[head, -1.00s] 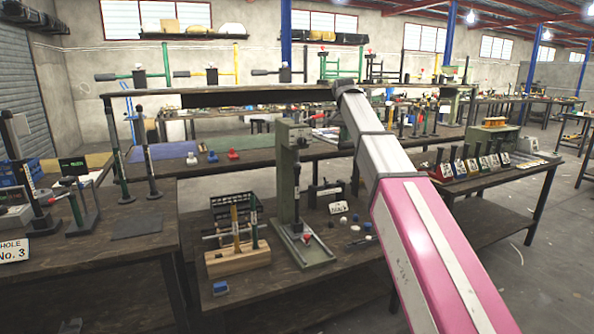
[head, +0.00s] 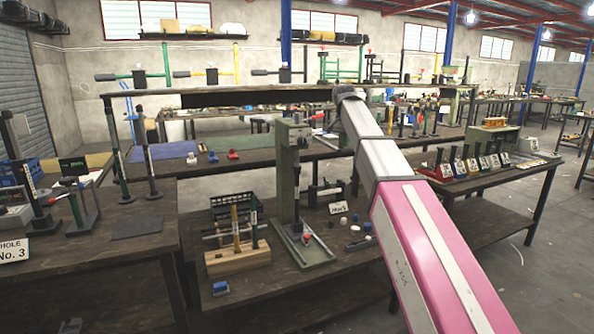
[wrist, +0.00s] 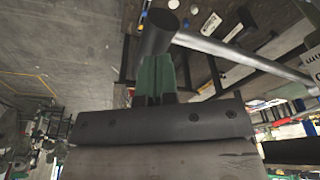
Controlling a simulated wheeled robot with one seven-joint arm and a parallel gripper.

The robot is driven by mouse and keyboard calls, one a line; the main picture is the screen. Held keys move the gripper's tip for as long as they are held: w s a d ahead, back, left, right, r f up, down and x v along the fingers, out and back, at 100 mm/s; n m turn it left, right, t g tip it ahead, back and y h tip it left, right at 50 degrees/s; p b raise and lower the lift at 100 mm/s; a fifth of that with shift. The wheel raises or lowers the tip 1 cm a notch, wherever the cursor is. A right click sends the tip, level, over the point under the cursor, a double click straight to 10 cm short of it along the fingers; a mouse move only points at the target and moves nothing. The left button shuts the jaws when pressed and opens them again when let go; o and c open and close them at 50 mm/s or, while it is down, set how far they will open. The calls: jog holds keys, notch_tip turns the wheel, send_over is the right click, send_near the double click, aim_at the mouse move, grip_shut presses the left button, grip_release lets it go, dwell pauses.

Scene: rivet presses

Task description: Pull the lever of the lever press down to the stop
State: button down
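The lever press (head: 290,175) is a grey-green column on a flat base, standing on the middle bench in the head view. My arm covers the space to its right, and my gripper is hidden in that view. In the wrist view my gripper (wrist: 160,78) shows a dark bolted body and green fingers close together. The fingers appear shut on the dark cylindrical grip of the lever (wrist: 157,32). A bright rod runs from behind this grip toward the right edge. How far down the lever stands cannot be read from these views.
A wooden block with upright handles (head: 238,262) stands left of the press base. A small white sign (head: 339,208) and several small balls lie to its right. A row of coloured lever blocks (head: 470,167) stands on the right bench. Open floor lies at the far right.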

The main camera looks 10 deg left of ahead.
jog(key=shift+f, duration=1.5)
jog(key=shift+w+f, duration=0.1)
jog(key=shift+a, duration=0.1)
jog(key=shift+w+a+f, duration=0.1)
jog(key=shift+w+f, duration=0.05)
jog(key=shift+f, duration=0.65)
jog(key=shift+w+f, duration=0.1)
jog(key=shift+f, duration=0.8)
jog(key=shift+w+a+f, duration=0.15)
jog(key=shift+w+f, duration=0.1)
jog(key=shift+f, duration=0.55)
